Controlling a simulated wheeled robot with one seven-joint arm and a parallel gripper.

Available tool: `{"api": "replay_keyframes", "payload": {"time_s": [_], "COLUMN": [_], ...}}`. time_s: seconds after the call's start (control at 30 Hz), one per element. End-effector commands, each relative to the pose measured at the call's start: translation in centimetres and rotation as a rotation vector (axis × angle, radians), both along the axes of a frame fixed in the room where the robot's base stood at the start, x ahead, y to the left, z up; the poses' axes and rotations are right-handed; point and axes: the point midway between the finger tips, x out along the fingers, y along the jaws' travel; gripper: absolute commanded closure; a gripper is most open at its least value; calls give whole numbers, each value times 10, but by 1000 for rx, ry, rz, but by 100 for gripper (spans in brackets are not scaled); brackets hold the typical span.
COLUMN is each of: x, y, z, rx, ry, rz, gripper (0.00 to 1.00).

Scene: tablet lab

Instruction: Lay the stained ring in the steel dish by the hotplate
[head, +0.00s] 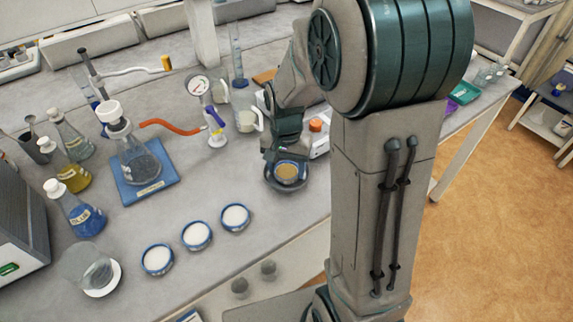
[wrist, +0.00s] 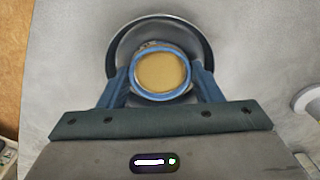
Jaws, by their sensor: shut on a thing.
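The stained ring (head: 287,171) is a blue-rimmed round with a tan-yellow face. My gripper (head: 286,163) is shut on it, with one blue finger at each side in the wrist view (wrist: 161,84). The steel dish (head: 287,187) is a dark grey round dish directly under the ring. In the wrist view the dish (wrist: 160,30) shows around the far side of the ring (wrist: 161,72), and the fingers and gripper body hide its near side. I cannot tell whether the ring touches the dish floor.
White device with an orange knob (head: 316,125), likely the hotplate, is partly hidden behind my arm. Three blue-rimmed white rings (head: 197,235) lie in a row left of the dish. Flasks and a blue stand (head: 150,184) are farther left.

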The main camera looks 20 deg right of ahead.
Motion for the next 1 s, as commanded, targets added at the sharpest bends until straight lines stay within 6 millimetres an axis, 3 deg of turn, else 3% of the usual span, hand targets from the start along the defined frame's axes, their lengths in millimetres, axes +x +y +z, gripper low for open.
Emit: {"api": "replay_keyframes", "payload": {"time_s": [0.37, 0.4, 0.77, 0.87, 1.0], "x": [0, 0, 0, 1, 1], "y": [0, 0, 0, 0, 0], "z": [-5, -4, 1, 11, 40], "rx": [0, 0, -1, 1, 0], "ry": [0, 0, -1, -5, -8], "rz": [0, 0, 0, 0, 0], "gripper": [63, 32, 32, 32, 32]}}
